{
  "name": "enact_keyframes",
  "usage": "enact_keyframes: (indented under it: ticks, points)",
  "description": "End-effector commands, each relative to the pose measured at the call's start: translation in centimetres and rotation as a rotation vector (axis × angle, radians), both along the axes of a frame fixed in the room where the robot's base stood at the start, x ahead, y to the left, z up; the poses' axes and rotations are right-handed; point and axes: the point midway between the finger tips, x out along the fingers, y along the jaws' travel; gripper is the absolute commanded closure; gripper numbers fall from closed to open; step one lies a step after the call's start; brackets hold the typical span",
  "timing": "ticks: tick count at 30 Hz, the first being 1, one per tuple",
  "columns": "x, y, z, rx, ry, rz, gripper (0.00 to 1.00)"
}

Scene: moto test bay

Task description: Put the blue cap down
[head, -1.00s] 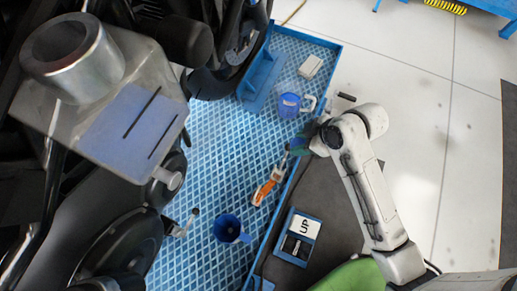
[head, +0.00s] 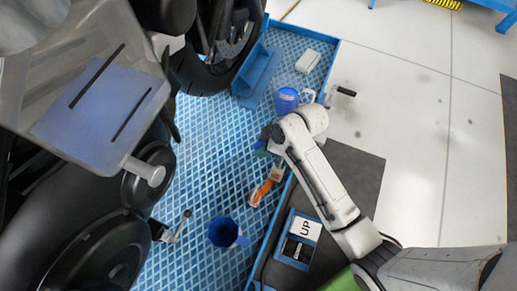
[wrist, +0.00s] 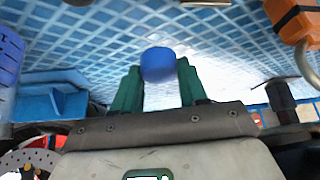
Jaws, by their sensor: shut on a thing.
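The blue cap (wrist: 158,65) is between the green fingers of my gripper (wrist: 160,86) in the wrist view. The gripper is shut on it, and the blue diamond-patterned lift deck shows behind it. In the head view my gripper (head: 263,147) is over the blue deck (head: 225,160), near its right edge. My arm partly hides it there, and I cannot make out the cap. I cannot tell how high the cap is above the deck.
An orange-handled tool (head: 262,192) and a blue funnel (head: 223,232) are on the deck below the gripper. A blue jug (head: 286,100), white box (head: 308,62) and blue wheel block (head: 257,75) are above it. The motorcycle (head: 75,235) fills the left. Bare deck lies left of the gripper.

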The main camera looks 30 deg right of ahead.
Motion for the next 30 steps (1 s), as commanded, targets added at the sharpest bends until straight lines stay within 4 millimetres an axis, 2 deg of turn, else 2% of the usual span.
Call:
enact_keyframes:
  ticks: [1, 8, 12, 15, 27, 28, 30]
  points:
    - [0.4, 0.2, -0.7, 0.000, 0.001, 0.001, 1.00]
    - [1.5, 0.8, -2.1, 0.001, 0.001, 0.000, 1.00]
    - [1.5, 0.7, -4.2, 0.000, 0.002, 0.000, 1.00]
    - [1.5, 0.7, -4.9, -0.001, 0.001, 0.000, 1.00]
    - [1.5, 0.7, -5.4, 0.000, 0.000, -0.001, 1.00]
    - [1.5, 0.7, -5.4, -0.001, -0.001, 0.000, 0.57]
    - [1.5, 0.7, -5.3, -0.001, -0.001, 0.000, 0.50]
